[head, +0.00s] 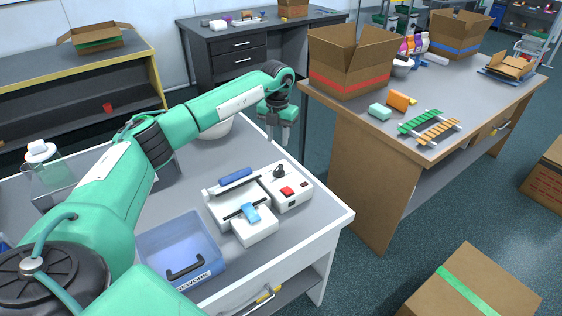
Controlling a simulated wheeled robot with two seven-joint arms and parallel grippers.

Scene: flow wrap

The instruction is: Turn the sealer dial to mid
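The sealer (226,210) is a white machine on the grey-topped workbench, with a blue bar along its back and a blue piece on its front arm. Its control box carries the black dial (280,171) and a red switch (287,192). The dial's markings are too small to read. My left gripper (278,138) hangs above and behind the dial, fingers pointing down, clear of it. The fingers look apart with nothing between them. My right gripper is out of view.
A blue rework bin (207,243) stands left of the sealer. A white bowl (216,129) sits behind, partly under my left arm. Another table (450,100) with open cartons stands at right, across a floor gap.

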